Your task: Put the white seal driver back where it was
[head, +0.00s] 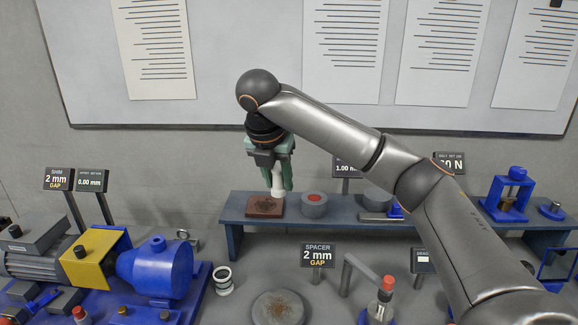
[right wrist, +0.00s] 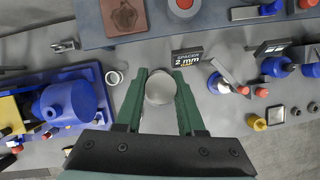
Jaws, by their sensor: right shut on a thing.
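My right gripper (head: 274,180) is shut on the white seal driver (head: 278,187), a pale cylinder hanging upright between its green fingers. In the right wrist view the driver (right wrist: 160,88) shows end-on as a round pale disc between the fingertips (right wrist: 160,92). In the head view its lower end overlaps the back right part of a brown square block (head: 262,206) on the blue-grey shelf (head: 340,222). In the right wrist view the brown block (right wrist: 123,17) lies apart, up and left. The exact gap below the driver is unclear. My left gripper is out of view.
A grey disc with a red centre (head: 314,202) stands right of the block. A blue pump (head: 155,268) with a yellow guard is at left. A white ring (head: 222,278), a round plate (head: 278,308) and a spacer sign (head: 318,256) stand in front of the shelf.

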